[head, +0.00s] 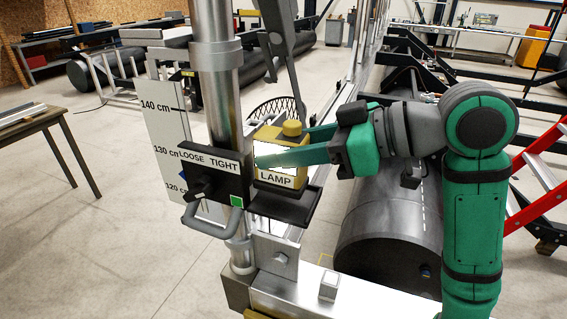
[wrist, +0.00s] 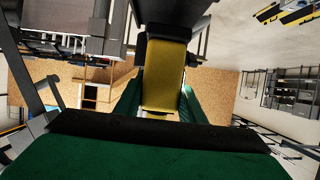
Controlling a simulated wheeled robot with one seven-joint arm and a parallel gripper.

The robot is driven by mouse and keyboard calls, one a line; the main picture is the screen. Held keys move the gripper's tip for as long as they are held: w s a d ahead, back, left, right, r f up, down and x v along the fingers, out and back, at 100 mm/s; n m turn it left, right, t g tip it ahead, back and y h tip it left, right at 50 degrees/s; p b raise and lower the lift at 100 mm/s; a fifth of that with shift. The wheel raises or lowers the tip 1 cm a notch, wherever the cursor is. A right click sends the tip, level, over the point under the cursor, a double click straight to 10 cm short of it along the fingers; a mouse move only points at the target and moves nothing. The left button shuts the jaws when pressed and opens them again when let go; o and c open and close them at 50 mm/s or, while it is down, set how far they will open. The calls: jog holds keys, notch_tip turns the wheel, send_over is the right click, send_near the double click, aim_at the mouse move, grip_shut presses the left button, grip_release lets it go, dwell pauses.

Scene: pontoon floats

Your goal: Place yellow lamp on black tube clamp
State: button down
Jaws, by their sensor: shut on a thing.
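The yellow lamp (head: 286,141) bears a LAMP label and is between the fingers of my gripper (head: 290,152). In the head view it is at the black shelf (head: 285,207) of the black tube clamp (head: 215,176); I cannot tell whether its base touches the shelf. The clamp sits around the vertical metal tube and is marked LOOSE and TIGHT, with a black knob and a green square. In the wrist view the lamp (wrist: 165,78) shows yellow between my green fingers. The lamp's far side is hidden.
A height scale (head: 165,125) with centimetre marks stands left of the tube (head: 218,100). A slanted grey bar (head: 284,60) rises behind the lamp. A large black float (head: 390,230) lies below my arm. A red ladder (head: 535,175) is at right. Open floor lies at left.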

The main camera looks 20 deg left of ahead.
jog(key=shift+f, duration=1.35)
jog(key=shift+f, duration=0.15)
jog(key=c, duration=1.2)
grip_release()
jog(key=shift+o, duration=0.2)
jog(key=shift+w+d, duration=0.1)
jog(key=v, duration=1.2)
